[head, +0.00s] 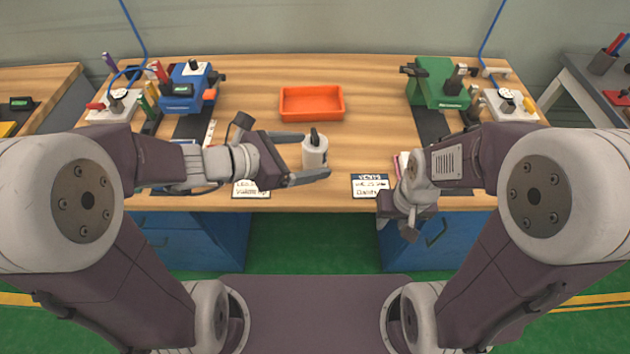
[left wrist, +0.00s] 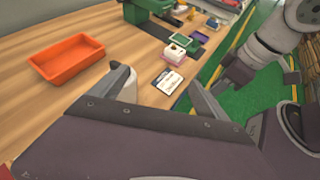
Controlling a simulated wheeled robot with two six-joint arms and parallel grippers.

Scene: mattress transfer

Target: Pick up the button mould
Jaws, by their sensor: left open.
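The button mould, which I take to be the pale grey cylinder with a dark knob on top (head: 315,154), stands upright on the wooden table near the middle. My left gripper (head: 312,157) is open, with one finger on the far side of the mould and the other on its near side. In the left wrist view, the mould (left wrist: 129,89) is partly hidden behind a finger of my left gripper (left wrist: 155,80) and close to it; I cannot tell if they touch. My right gripper (head: 408,224) hangs near the table's front edge; its jaws are not clear.
An orange tray (head: 312,117) lies behind the mould. A blue machine (head: 188,88) stands at the back left and a green machine (head: 437,84) at the back right. Label cards (head: 370,186) lie along the front edge. The table around the tray is clear.

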